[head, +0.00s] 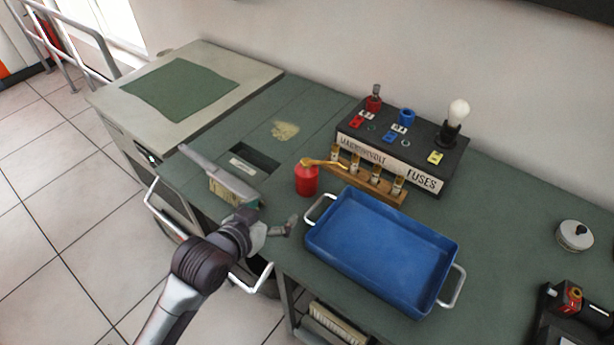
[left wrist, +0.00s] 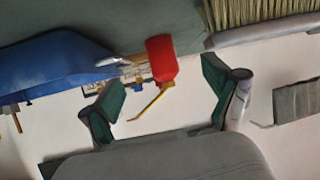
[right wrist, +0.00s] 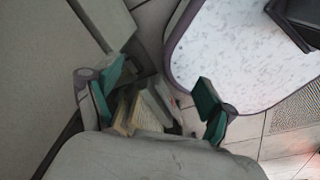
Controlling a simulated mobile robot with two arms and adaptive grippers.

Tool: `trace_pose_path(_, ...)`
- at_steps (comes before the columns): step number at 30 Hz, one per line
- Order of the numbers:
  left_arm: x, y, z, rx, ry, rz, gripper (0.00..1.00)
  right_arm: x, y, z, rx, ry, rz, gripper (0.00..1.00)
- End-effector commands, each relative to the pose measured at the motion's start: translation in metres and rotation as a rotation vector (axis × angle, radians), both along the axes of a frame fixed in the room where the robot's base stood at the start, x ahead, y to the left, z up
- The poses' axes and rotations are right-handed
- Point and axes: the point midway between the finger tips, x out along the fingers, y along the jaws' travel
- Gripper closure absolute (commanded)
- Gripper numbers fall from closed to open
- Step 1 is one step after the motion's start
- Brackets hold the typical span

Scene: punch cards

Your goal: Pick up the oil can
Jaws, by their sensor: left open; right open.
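The oil can (head: 306,181) is red with a thin yellow spout pointing right. It stands upright on the green bench top, just left of the blue tray. My left gripper (head: 268,222) is open and empty at the bench's front edge, in front of the can and slightly left of it. In the left wrist view the can (left wrist: 161,58) appears upside down, between and beyond the open fingers, with nothing touching it. My right gripper (right wrist: 160,88) is open and empty in the right wrist view. It is not visible in the head view.
The blue tray (head: 385,245) with white handles lies close right of the can. A wooden fuse rack (head: 368,183) and the black fuse box (head: 400,150) stand behind. A brush (head: 222,180) lies left, by a recessed slot (head: 248,164). Binders (right wrist: 145,110) show below my right gripper.

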Motion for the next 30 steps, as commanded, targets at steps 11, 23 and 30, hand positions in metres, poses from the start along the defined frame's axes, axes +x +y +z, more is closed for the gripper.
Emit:
trace_pose_path(11, 0.052, -0.033, 0.004, -0.039, -0.084, -0.038, 0.12, -0.002, 0.003, 0.005, 0.003, 0.004, 0.001, 0.17)
trace_pose_path(23, 0.089, -0.054, -0.015, -0.036, -0.083, -0.038, 0.12, -0.003, 0.006, 0.009, 0.007, 0.005, 0.002, 0.17)
trace_pose_path(30, 0.116, -0.065, -0.027, -0.036, -0.082, -0.038, 0.12, -0.003, 0.006, 0.019, 0.007, 0.006, 0.002, 0.17)
